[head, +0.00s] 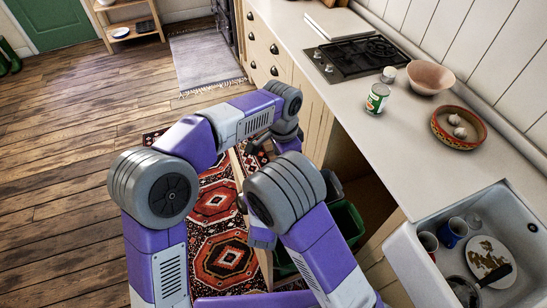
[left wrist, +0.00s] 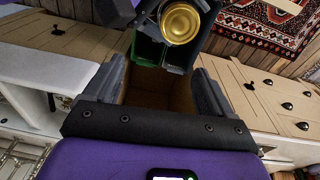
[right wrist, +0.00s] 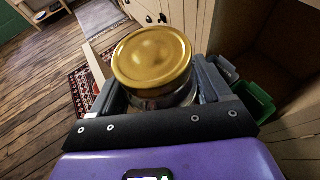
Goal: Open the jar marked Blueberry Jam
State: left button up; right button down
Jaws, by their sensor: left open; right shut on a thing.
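A jar with a gold lid (right wrist: 153,55) is between the fingers of my right gripper (right wrist: 158,88) in the right wrist view. The lid sits on top of the jar, and a strip of the jar's body (right wrist: 170,100) shows below it. No label can be read. In the left wrist view the gold lid (left wrist: 181,22) shows at the top, held by the right gripper. My left gripper (left wrist: 160,82) is open and empty, its fingers apart from the jar. In the head view my arms largely hide both grippers and the jar.
An open cupboard with green and grey bins (head: 346,222) is right of my arms. A sink (head: 413,258) with dishes is nearer.

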pick_arm(q)
jog(key=a+m, duration=0.1)
jog(key=m, duration=0.5)
jog(key=a+m, duration=0.1)
jog(key=m, duration=0.5)
jog(key=w+a+f+m+y, duration=0.1)
jog(key=m, duration=0.5)
jog(key=shift+a+m, duration=0.1)
jog(key=shift+m, duration=0.2)
jog(key=shift+f, duration=3.9)
jog(key=c, duration=1.1)
jog(key=n, duration=0.6)
